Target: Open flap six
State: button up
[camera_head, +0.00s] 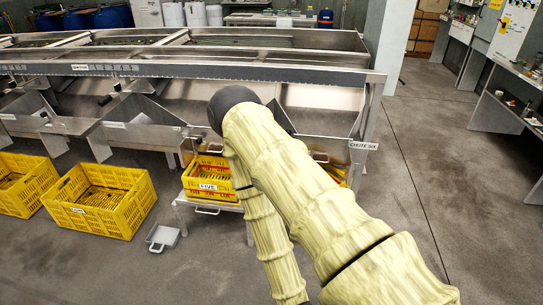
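My arm, in a pale yellow sleeve, reaches from the lower right toward the right end of the steel roller sizer (240,68). My gripper is not visible; the arm's dark round joint hides what lies beyond it. A label reading "CHUTE SIX" (364,145) is on the right end of the machine. The chute six area (315,122) shows only in part behind my arm. Flap six cannot be made out, nor whether it is open or shut.
A yellow crate labelled "FIVE" (207,186) sits on a low stand. Two yellow crates (100,200) (22,185) stand on the floor at left, with a grey scoop-like item (162,238) nearby. Floor at right is clear up to a side bench (505,112).

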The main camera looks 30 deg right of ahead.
aim_at(324, 150)
jog(key=u, duration=0.25)
jog(key=i, duration=0.7)
jog(key=z, duration=0.5)
jog(key=i, duration=0.7)
jog(key=z, duration=0.65)
